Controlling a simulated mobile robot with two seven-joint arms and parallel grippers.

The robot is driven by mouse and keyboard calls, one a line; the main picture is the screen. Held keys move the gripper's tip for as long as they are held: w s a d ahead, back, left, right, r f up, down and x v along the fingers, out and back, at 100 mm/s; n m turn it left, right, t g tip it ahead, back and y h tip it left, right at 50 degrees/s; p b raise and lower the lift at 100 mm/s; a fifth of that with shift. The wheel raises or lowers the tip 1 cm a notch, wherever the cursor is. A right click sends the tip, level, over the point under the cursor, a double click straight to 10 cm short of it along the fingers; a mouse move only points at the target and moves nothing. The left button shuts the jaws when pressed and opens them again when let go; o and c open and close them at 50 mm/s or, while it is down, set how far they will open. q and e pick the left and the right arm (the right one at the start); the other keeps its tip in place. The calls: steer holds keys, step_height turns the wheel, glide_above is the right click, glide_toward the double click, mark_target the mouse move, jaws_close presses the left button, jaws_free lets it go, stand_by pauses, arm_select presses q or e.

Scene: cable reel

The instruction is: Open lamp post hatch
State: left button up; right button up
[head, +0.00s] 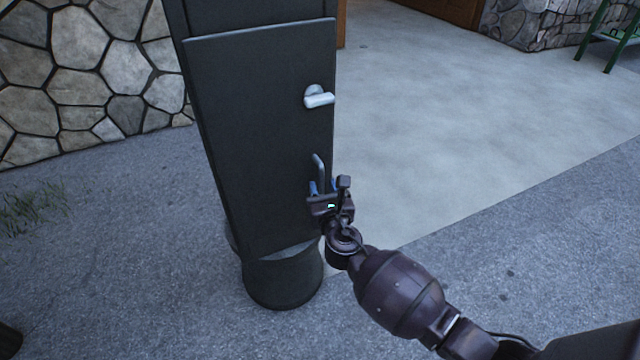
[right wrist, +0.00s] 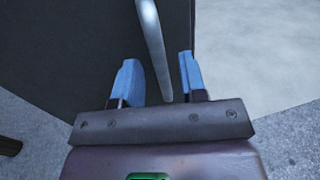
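A silver latch knob (head: 319,98) sits near the hatch's upper right edge. A grey bar handle (head: 319,168) is below it, near the right edge. My right gripper (head: 326,190) is at the lower part of this handle. In the right wrist view, its blue fingers (right wrist: 160,82) are apart, with the handle (right wrist: 154,45) between them and gaps on both sides. My left gripper is not in view.
A stone wall (head: 80,75) stands behind at the left. Pale paving (head: 450,110) is clear to the right of the post. A green metal frame (head: 608,35) is at the far right. Grass (head: 35,208) grows at the left.

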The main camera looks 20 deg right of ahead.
steer(key=shift+w+d, duration=0.2)
steer(key=shift+w, duration=0.9)
steer(key=shift+c, duration=0.2)
jaws_close()
